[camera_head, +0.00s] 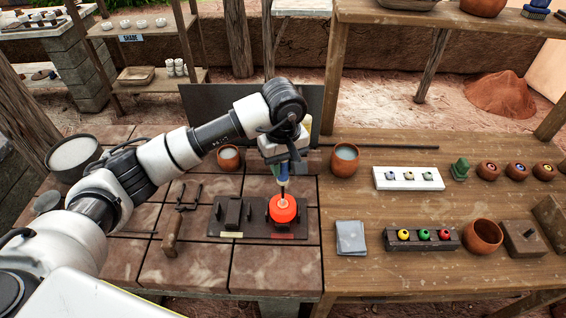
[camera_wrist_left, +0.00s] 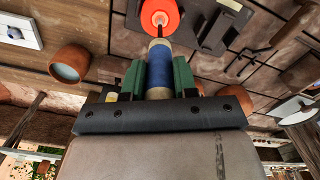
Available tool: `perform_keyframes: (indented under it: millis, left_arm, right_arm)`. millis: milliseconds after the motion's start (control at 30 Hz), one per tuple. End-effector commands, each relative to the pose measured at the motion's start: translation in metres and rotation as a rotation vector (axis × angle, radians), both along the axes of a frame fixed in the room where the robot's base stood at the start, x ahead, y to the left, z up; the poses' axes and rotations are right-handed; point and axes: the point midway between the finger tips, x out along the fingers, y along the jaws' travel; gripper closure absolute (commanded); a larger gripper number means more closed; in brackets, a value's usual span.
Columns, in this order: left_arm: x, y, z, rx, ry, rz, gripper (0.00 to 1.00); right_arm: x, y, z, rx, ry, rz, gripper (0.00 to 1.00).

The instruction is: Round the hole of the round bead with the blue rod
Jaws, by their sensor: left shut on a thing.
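The round bead (camera_head: 282,208) glows orange-red and sits in the right-hand holder of a dark metal plate (camera_head: 252,230). It also shows at the top of the left wrist view (camera_wrist_left: 160,14). My left gripper (camera_head: 282,166) is above the bead, shut on the blue rod (camera_head: 282,176). In the left wrist view, the green fingers of the gripper (camera_wrist_left: 158,80) clasp the rod's blue-wrapped handle (camera_wrist_left: 158,63). The rod points down, and its thin dark tip meets the bead at its hole. How deep the tip goes is hidden. My right gripper is out of view.
An empty dark holder (camera_head: 233,212) stands left of the bead. Clay cups (camera_head: 229,157) and (camera_head: 344,159) stand behind. A block with coloured beads (camera_head: 421,239) and a grey card stack (camera_head: 350,237) are at right.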

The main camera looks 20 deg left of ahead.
Motion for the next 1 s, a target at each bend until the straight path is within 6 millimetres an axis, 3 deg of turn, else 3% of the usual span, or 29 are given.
perform_keyframes:
  millis: [1000]
  left_arm:
    - [-0.0007, 0.0029, 0.0003, 0.000, 0.000, 0.000, 0.97]
  right_arm:
    - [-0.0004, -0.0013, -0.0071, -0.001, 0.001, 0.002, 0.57]
